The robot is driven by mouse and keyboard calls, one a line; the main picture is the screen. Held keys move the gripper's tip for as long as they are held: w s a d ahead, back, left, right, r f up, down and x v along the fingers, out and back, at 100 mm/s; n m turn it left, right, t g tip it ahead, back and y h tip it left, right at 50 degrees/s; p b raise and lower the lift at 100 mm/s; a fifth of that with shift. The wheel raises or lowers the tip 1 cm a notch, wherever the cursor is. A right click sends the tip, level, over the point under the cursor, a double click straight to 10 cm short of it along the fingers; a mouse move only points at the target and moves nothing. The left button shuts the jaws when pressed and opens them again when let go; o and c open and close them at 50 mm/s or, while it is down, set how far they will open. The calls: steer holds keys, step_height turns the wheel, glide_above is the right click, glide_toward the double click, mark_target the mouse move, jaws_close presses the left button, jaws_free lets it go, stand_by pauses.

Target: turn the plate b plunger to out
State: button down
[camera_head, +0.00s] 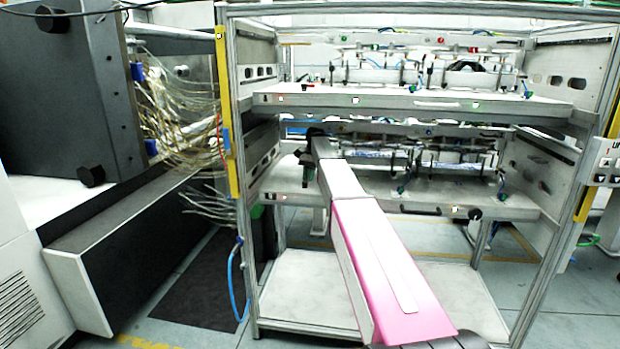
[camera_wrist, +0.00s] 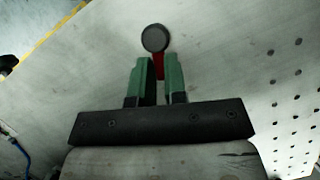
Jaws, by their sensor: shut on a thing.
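In the wrist view, the plunger (camera_wrist: 155,38) shows as a round dark knob with a red part below it, against a pale grey plate (camera_wrist: 225,60). My gripper (camera_wrist: 157,62) has its green fingers on either side of the red part and is shut on the plunger. The fingers hide part of the red piece. In the head view, my gripper (camera_head: 309,168) is at the left front of the lower plate (camera_head: 365,187). The plunger it holds cannot be made out there, and I cannot read a plate letter.
The upper plate (camera_head: 380,98) lies above my arm, with a small red-topped part (camera_head: 308,85) at its left front. A dark knob (camera_head: 475,213) sits at the lower plate's right front. Frame posts (camera_head: 238,180) and loose cables (camera_head: 185,110) stand to the left.

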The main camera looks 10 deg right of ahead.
steer(key=shift+a+f+n+h, duration=0.2)
steer(key=shift+n+h, duration=0.05)
steer(key=shift+n, duration=0.4)
steer(key=shift+a+f+n+h, duration=0.15)
steer(key=shift+n+h, duration=0.1)
steer(key=shift+n, duration=0.4)
steer(key=c, duration=1.2)
jaws_free()
steer(key=shift+g, duration=0.3)
steer(key=shift+o, duration=0.2)
steer(key=shift+w+r, duration=0.1)
